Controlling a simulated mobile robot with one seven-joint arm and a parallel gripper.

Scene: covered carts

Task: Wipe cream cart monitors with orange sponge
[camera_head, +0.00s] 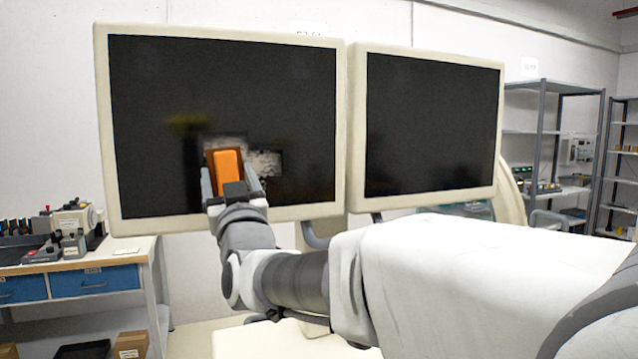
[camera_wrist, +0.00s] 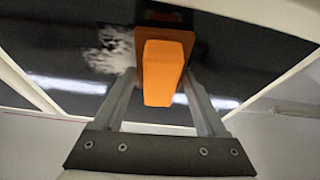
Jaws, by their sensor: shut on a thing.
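Two cream-framed monitors with dark screens stand side by side. The left monitor (camera_head: 150,120) has greyish-white smudges (camera_head: 266,163) low on its screen, around and right of the sponge. The right monitor (camera_head: 430,125) shows a plain dark screen with no clear smudge. My gripper (camera_head: 236,185) is shut on the orange sponge (camera_head: 227,162) and holds it at the lower middle of the left screen. In the wrist view the sponge (camera_wrist: 163,72) sits between the fingers, close to the screen, with a smudge (camera_wrist: 112,50) to its left. Whether it touches the glass is not clear.
A workbench (camera_head: 110,252) with blue drawers and equipment stands at the left, with boxes (camera_head: 130,345) below. Grey metal shelves (camera_head: 540,130) stand at the right. My arm crosses the lower right, in front of the right monitor's lower edge.

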